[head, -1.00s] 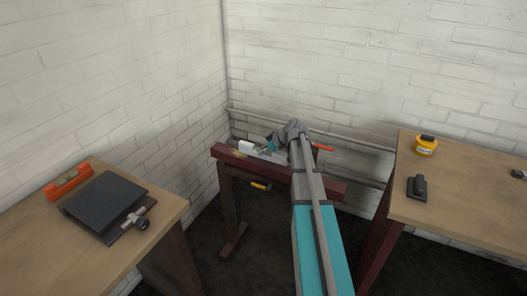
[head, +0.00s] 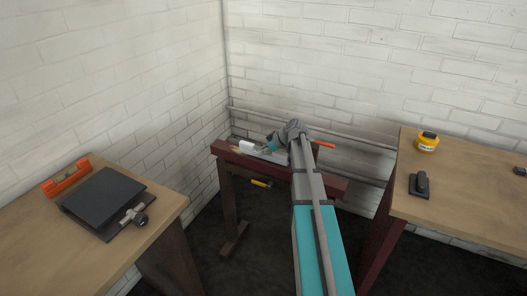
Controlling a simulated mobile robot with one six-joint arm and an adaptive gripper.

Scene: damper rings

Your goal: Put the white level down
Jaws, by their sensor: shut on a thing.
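The white level (head: 249,146) is at the far red trestle, over its left half. My gripper (head: 267,148) is shut on the level, at its right part as seen in the head view. The level lies nearly flat, close above or touching the top of the red trestle (head: 330,184); I cannot tell which. My arm and wrist hide part of the trestle top and the contact between the fingers and the level.
A grey piece (head: 277,157) lies on the trestle, with an orange-handled item (head: 323,144) to the right. An orange level (head: 66,178) and a black folder-like object (head: 105,198) are on the left table. A yellow jar (head: 427,143) and a black tool (head: 419,187) are on the right table.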

